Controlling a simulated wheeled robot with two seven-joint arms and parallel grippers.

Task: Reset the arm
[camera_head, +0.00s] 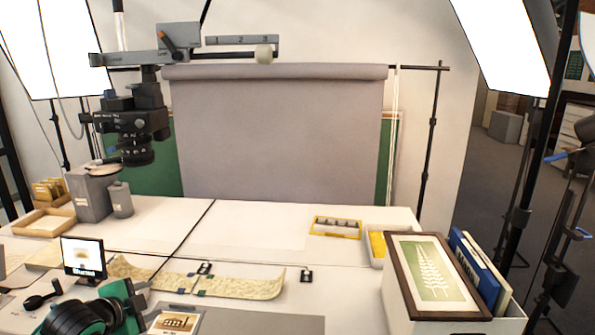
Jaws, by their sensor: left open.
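My left arm and gripper (132,303), black and teal, show at the bottom left edge of the head view. The gripper is low over the front of the white table (250,230), just left of a small card with a picture (173,322). Its jaws are open, and I see nothing held between them. The lower part of the arm is cut off by the frame. My right gripper is not in view.
A long patterned strip (235,286) lies behind the gripper, beside a small monitor (83,257). A white box (398,312) with a framed leaf picture (436,272) and blue folder (475,265) stands right. A camera (133,125) hangs overhead. The table's middle is clear.

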